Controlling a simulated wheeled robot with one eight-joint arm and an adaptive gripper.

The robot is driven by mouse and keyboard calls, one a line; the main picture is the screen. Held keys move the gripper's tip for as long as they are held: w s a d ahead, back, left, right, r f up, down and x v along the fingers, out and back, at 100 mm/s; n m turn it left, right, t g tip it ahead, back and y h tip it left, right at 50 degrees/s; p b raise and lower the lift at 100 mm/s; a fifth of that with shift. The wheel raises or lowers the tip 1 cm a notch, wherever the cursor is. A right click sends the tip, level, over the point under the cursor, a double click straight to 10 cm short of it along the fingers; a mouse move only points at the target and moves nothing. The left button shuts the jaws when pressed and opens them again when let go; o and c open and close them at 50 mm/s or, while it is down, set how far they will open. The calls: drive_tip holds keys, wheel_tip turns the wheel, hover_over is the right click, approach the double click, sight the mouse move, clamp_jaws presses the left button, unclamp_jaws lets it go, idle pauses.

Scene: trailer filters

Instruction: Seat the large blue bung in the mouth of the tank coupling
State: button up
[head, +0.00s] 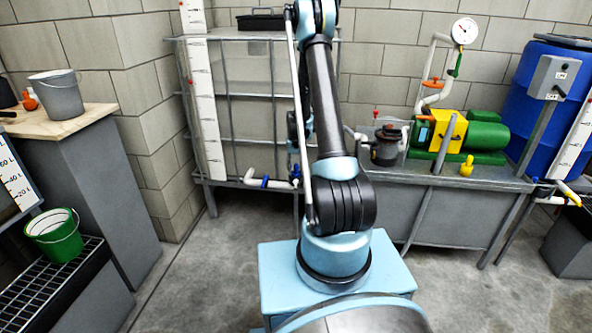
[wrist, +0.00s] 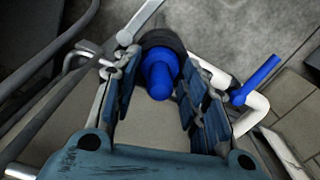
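The blue bung (wrist: 160,75) shows in the wrist view between the two finger pads of my gripper (wrist: 162,72), its rounded blue end towards the camera. A dark round collar (wrist: 160,38) sits directly beyond it; whether this is the tank coupling or part of the bung I cannot tell. The pads flank the bung closely, but whether both touch it is unclear. How deep the bung sits is hidden. In the head view my arm covers the gripper and bung, in front of the caged tank (head: 240,70).
A white pipe (wrist: 250,112) with a blue lever (wrist: 255,80) lies close right of my gripper in the wrist view. Metal frame tubes run at left. The head view shows a bench with a green pump (head: 486,135) at right and a worktop with a grey bucket (head: 58,97) at left.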

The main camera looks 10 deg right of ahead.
drive_tip(key=shift+r, duration=0.15)
wheel_tip(320, 180, up, 12)
drive_tip(key=shift+f, duration=0.2)
idle(0.6)
drive_tip(key=shift+r, duration=0.1)
drive_tip(key=s+r+t, duration=0.1)
drive_tip(key=s+r, duration=0.7)
drive_tip(key=s, duration=0.3)
drive_tip(key=s+r, duration=0.8)
drive_tip(key=s, duration=0.2)
drive_tip(key=s+f, duration=0.2)
drive_tip(key=s, duration=0.9)
drive_tip(key=s+f+t, duration=0.1)
drive_tip(key=s+f, duration=0.2)
drive_tip(key=s, duration=0.9)
drive_tip(key=shift+n, duration=0.4)
